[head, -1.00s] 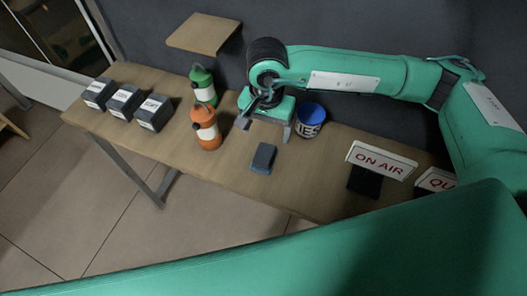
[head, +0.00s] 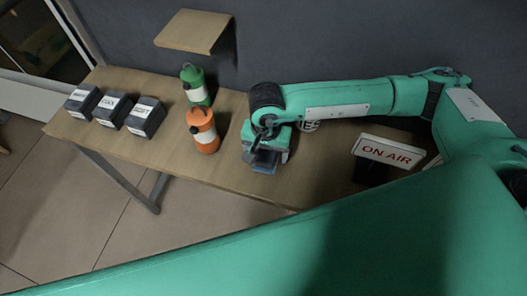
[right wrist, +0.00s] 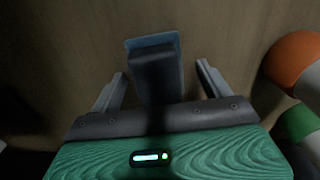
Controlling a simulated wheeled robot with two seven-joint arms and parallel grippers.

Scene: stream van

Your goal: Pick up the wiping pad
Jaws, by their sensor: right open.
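The wiping pad, a dark grey block on a blue base, lies on the wooden table. In the right wrist view the pad (right wrist: 154,48) shows between and ahead of the two fingers. In the head view only part of the pad (head: 264,167) shows under my right gripper (head: 265,155). In the right wrist view my right gripper (right wrist: 160,69) is open, with a finger on each side of the pad and a visible gap on both sides. I cannot tell its exact height above the table. My left gripper is not in view.
An orange bottle (head: 203,132) and a green bottle (head: 195,88) stand left of the right gripper. Several labelled dark boxes (head: 112,109) stand farther left. An ON AIR sign (head: 388,152) stands to the right. A lettered cup (head: 309,126) is mostly hidden behind my arm.

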